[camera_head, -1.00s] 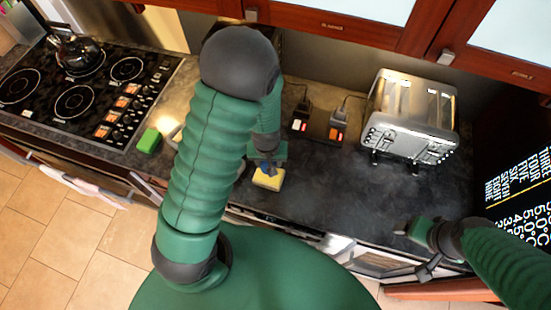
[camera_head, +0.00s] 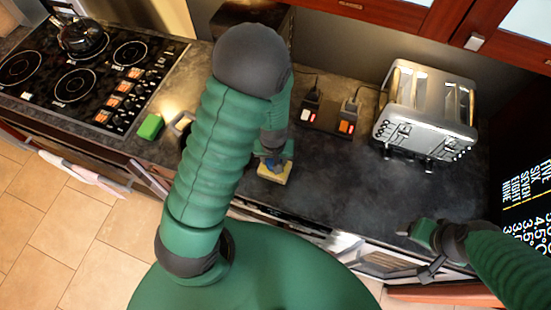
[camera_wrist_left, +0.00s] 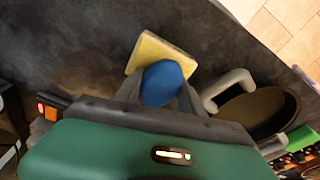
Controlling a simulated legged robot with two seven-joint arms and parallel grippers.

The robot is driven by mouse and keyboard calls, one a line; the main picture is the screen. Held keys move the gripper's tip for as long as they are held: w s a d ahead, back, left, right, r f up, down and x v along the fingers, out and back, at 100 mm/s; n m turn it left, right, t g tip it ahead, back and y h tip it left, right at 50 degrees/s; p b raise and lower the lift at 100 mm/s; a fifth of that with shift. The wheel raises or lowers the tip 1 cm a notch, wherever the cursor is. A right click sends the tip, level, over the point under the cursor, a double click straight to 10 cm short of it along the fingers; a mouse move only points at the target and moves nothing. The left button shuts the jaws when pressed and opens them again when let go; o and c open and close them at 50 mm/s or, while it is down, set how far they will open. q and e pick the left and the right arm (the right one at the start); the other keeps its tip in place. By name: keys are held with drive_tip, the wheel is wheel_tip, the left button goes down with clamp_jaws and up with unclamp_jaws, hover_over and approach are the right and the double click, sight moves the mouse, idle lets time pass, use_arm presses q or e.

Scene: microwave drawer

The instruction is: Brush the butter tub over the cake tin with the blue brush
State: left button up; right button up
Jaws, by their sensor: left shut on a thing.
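My left gripper (camera_wrist_left: 160,97) is shut on the blue brush (camera_wrist_left: 163,84). Only a rounded blue part of the brush shows between the fingers. A flat yellow block (camera_wrist_left: 160,50) lies right at the blue part, beyond the fingertips; I cannot tell if it belongs to the brush or is the butter tub. In the head view the yellow block (camera_head: 274,172) is below my left gripper, over the dark counter. A dark round tin with pale handles (camera_wrist_left: 262,108), likely the cake tin, is to the right in the wrist view. My right gripper (camera_head: 412,234) is at the counter's front edge; its jaws are unclear.
A silver toaster (camera_head: 425,110) stands at the back right. A power strip (camera_head: 325,120) with plugs is left of it. A green block (camera_head: 150,127) sits beside the black cooktop (camera_head: 85,75). The counter (camera_head: 345,180) in front of the toaster is clear.

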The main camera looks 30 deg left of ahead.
use_arm(q)
drive_tip(key=shift+a, duration=0.1)
drive_tip(key=shift+d+f, duration=0.2)
drive_tip(key=shift+d, duration=0.2)
drive_tip(key=shift+a+f+b, duration=0.2)
drive_tip(key=shift+a+b, duration=0.05)
drive_tip(key=shift+b, duration=0.15)
drive_tip(key=shift+d, duration=0.1)
idle(0.8)
wheel_tip(320, 180, up, 2)
drive_tip(key=shift+r+p, duration=0.2)
drive_tip(key=shift+p, duration=1.05)
wheel_tip(320, 180, up, 5)
drive_tip(key=p, duration=0.4)
drive_tip(key=shift+f, duration=0.25)
